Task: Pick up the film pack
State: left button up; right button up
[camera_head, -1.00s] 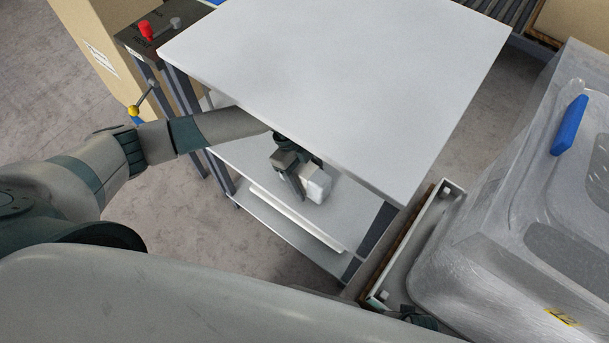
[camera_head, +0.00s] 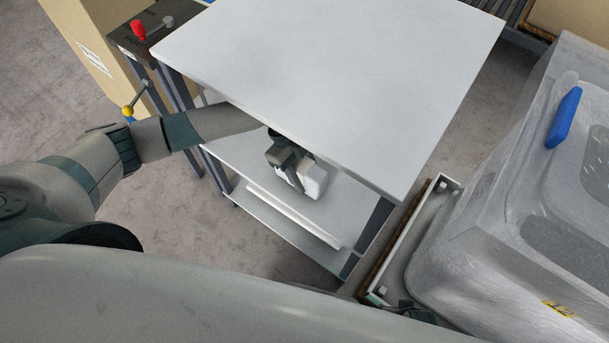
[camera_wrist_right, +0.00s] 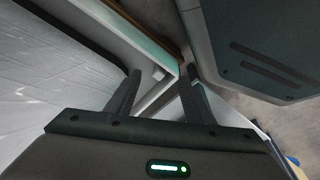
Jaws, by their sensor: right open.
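A small white block (camera_head: 314,181), the likeliest film pack, sits on the lower shelf of the table in the head view. My left gripper (camera_head: 288,172) reaches under the tabletop and is right at the block's left side. Its fingers partly overlap the block, and I cannot tell whether they touch or grip it. My right gripper (camera_wrist_right: 158,92) is open and empty in the right wrist view, low beside a pale-rimmed tray edge. In the head view only a dark part of it shows at the bottom.
The white tabletop (camera_head: 330,75) overhangs the shelf (camera_head: 345,205). A film-wrapped translucent bin (camera_head: 480,250) with a blue handle stands at the right, beside a narrow tray (camera_head: 440,192). A control box (camera_head: 150,33) with a red knob stands at the back left.

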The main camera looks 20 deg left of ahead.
pick_arm(q)
jog(key=s+a, duration=0.3)
jog(key=s, duration=0.5)
jog(key=s+a+r, duration=0.1)
jog(key=s+a, duration=0.2)
jog(key=s, duration=0.6)
jog(key=shift+b, duration=0.35)
pick_arm(e)
jog(key=shift+w+a+r, duration=0.1)
jog(key=shift+w+r, duration=0.15)
jog(key=shift+r, duration=0.35)
jog(key=shift+w+a+r, duration=0.1)
jog(key=shift+w+r, duration=0.1)
jog(key=shift+r, duration=0.35)
pick_arm(q)
jog(key=shift+w+a+r, duration=0.1)
jog(key=shift+w, duration=0.1)
pick_arm(e)
jog(key=shift+s+f, duration=0.1)
jog(key=shift+s, duration=0.05)
